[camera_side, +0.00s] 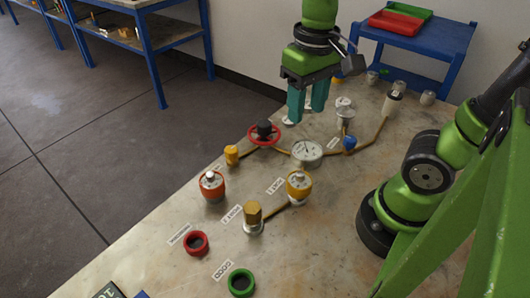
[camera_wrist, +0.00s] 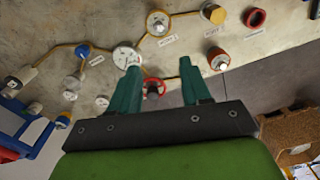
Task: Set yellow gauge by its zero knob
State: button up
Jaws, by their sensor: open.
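The yellow gauge (camera_side: 298,185) stands upright on the table, with a white face and a small knob on top. It also shows in the wrist view (camera_wrist: 157,24) near the top edge. A similar orange-red gauge (camera_side: 211,185) stands to its left. My gripper (camera_side: 306,112) is open and empty, pointing down above the far part of the pipework. In the side view it is well behind and above the yellow gauge, touching nothing. In the wrist view its teal fingers (camera_wrist: 160,68) are apart. The zero knob's details are too small to tell.
A white dial gauge (camera_side: 307,152) and a red handwheel (camera_side: 264,134) lie between my gripper and the yellow gauge. A brass hex cap (camera_side: 253,214) stands in front. A red ring (camera_side: 195,242) and a green ring (camera_side: 240,282) lie nearer. Bare table (camera_side: 140,235) is at lower left.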

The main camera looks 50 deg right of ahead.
jog(key=d+t, duration=0.1)
jog(key=t, duration=0.1)
jog(key=t+y, duration=0.1)
jog(key=t, duration=0.1)
jog(key=w+d+m+t+y, duration=0.1)
jog(key=t, duration=0.2)
jog(key=shift+w+d, duration=0.1)
jog(key=shift+d, duration=0.25)
dwell(1.5)
